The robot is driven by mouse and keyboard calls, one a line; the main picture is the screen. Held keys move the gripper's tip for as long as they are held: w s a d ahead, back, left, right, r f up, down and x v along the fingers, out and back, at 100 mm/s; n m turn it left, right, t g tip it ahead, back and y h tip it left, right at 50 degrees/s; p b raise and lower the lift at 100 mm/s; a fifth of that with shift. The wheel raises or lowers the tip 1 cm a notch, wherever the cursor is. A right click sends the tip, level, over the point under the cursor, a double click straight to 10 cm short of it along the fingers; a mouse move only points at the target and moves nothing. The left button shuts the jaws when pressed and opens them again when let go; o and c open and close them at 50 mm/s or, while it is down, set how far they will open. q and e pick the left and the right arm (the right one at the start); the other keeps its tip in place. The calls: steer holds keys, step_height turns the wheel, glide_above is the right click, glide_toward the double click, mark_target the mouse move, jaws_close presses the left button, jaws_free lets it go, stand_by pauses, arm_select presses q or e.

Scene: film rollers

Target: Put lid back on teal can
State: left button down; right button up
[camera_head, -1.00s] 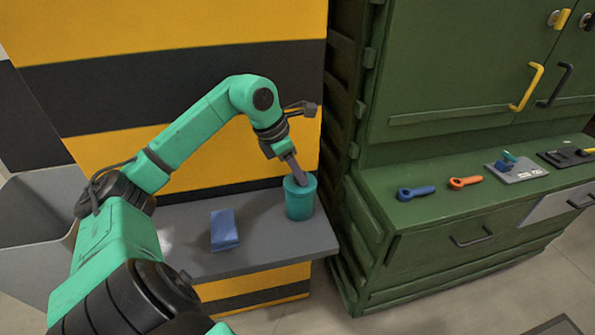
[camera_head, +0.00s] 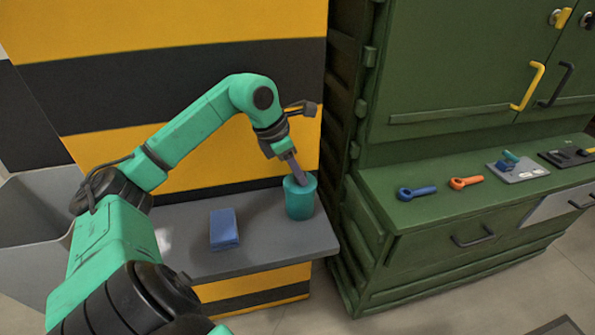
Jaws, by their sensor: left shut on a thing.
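The teal can (camera_head: 300,203) stands upright on the grey shelf (camera_head: 265,254), near its right end. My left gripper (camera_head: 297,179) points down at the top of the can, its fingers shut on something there. The lid is hard to tell apart from the can's teal top; the held thing appears to be the lid, at the can's rim. I cannot tell whether it is fully seated. My right gripper is not in view.
A blue box-like block (camera_head: 224,229) lies on the shelf left of the can. A grey bin (camera_head: 35,240) is at left.

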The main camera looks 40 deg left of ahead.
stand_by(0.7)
arm_select(q)
jaws_free()
stand_by(0.5)
step_height(320, 180, up, 7)
steer(key=p, duration=0.6)
stand_by(0.3)
jaws_close()
